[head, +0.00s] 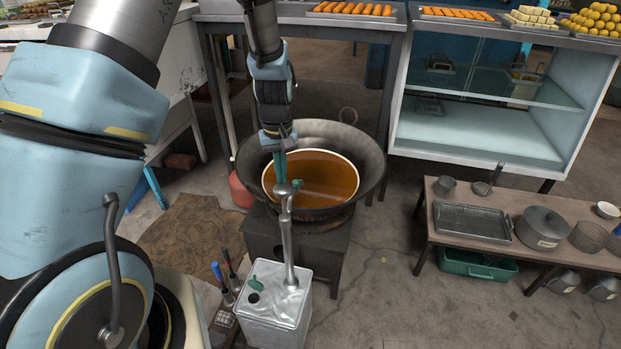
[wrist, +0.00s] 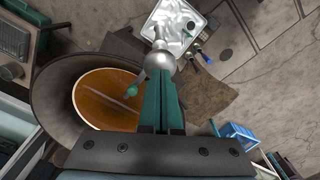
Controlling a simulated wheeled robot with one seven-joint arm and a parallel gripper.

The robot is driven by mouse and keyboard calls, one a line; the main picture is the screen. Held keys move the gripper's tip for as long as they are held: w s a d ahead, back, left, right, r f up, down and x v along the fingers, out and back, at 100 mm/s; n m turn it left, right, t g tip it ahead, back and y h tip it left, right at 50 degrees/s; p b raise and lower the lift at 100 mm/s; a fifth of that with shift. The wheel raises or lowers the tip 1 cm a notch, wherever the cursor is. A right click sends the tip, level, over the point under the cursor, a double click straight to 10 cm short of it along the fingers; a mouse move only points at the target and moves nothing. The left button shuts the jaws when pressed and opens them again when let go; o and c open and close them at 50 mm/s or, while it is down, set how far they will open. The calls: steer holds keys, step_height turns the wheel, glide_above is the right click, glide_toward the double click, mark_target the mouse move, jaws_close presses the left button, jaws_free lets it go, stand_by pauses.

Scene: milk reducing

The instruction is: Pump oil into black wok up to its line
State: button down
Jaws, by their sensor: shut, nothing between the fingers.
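The black wok (head: 372,150) stands on a dark stove, with brown oil (head: 318,172) inside; it also shows in the wrist view (wrist: 55,85). A pale line (head: 345,156) rings the oil, which appears to reach close to it. In front stands a silver oil tin (head: 277,305) with a metal pump (head: 287,240). The pump's green-tipped spout (wrist: 132,90) points over the wok. My gripper (head: 281,178) is upright above the pump's round knob (wrist: 160,62). Its green fingers (wrist: 162,80) are shut and empty, their tips at the knob; contact is unclear.
A low wooden table (head: 430,225) with pots and a tray stands at the right. A glass-fronted cabinet (head: 480,125) and a steel counter (head: 300,15) stand behind. Tools with blue and dark handles (head: 228,275) stand left of the tin. Floor right of the stove is clear.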

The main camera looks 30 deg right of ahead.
mark_target(283, 198)
steer(key=shift+f+b, duration=2.75)
steer(key=shift+f, duration=1.6)
steer(key=shift+r+p, duration=3.35)
steer(key=shift+r, duration=1.1)
steer(key=shift+r+p, duration=1.95)
steer(key=shift+r, duration=0.65)
steer(key=a+r+b, duration=0.1)
steer(key=a+r, duration=0.3)
steer(key=a, duration=0.4)
steer(key=a+r, duration=0.5)
steer(key=a, duration=0.2)
steer(key=s+a+r, duration=0.2)
steer(key=s+a, duration=0.1)
steer(key=a, duration=0.3)
steer(key=s+a+r+t+b, duration=0.1)
steer(key=s+a+r, duration=0.1)
steer(key=a, duration=0.4)
steer(key=shift+s+a+n+t, duration=0.3)
steer(key=shift+s+n, duration=0.1)
steer(key=shift+s, duration=0.15)
